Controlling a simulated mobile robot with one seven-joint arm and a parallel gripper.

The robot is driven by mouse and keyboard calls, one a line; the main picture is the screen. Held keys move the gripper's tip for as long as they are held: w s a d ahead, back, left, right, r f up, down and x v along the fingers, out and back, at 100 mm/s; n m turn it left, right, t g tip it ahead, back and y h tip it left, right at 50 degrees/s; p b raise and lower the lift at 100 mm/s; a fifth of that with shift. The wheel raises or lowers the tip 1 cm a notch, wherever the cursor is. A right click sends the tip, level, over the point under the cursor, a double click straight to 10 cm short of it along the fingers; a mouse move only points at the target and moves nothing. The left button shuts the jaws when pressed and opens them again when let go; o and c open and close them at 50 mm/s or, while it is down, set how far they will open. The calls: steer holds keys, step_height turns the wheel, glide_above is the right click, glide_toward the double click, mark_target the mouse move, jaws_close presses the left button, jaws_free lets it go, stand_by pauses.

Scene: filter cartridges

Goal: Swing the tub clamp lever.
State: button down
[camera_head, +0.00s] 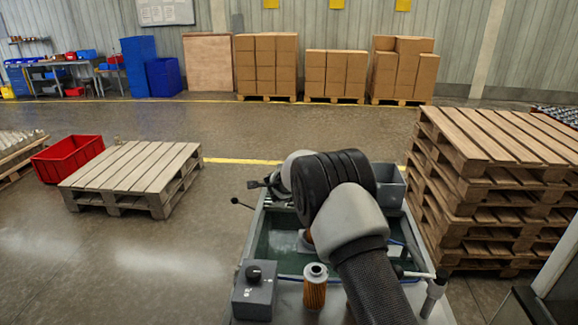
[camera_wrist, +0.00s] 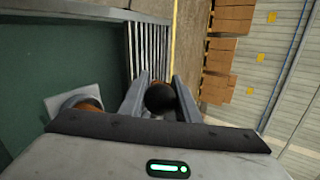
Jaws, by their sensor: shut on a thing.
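In the wrist view, my gripper (camera_wrist: 160,86) has its two grey fingers on either side of a dark round knob (camera_wrist: 160,98) and is shut on it. The knob looks like the end of the clamp lever; its rod is hidden. In the head view, my gripper (camera_head: 259,184) is over the far left edge of the green tub (camera_head: 262,243). A thin lever with a black ball (camera_head: 235,201) sticks out left just below it, apart from the fingers. I cannot tell which lever belongs to the clamp. My arm hides much of the tub.
An orange cartridge (camera_head: 315,288) stands at the tub's near edge, beside a grey knob box (camera_head: 255,290). Another cartridge (camera_wrist: 82,103) sits on a plate inside the tub. A grey bin (camera_head: 390,188) is behind my arm.

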step_height(320, 180, down, 6)
steer(key=b, duration=0.2)
steer(key=shift+d+f, duration=0.2)
steer(key=shift+f, duration=0.05)
steer(key=c, duration=1.4)
jaws_free()
steer(key=shift+d, duration=0.1)
steer(key=shift+c, duration=0.2)
steer(key=shift+o, duration=0.5)
steer(key=shift+a+r, duration=0.15)
steer(key=shift+a, duration=0.05)
steer(key=a+b+v, duration=0.1)
steer(key=b+v, duration=0.1)
steer(key=v, duration=1.5)
steer(key=shift+s+d, duration=0.2)
steer(key=shift+d, duration=0.15)
steer(key=shift+r, duration=0.15)
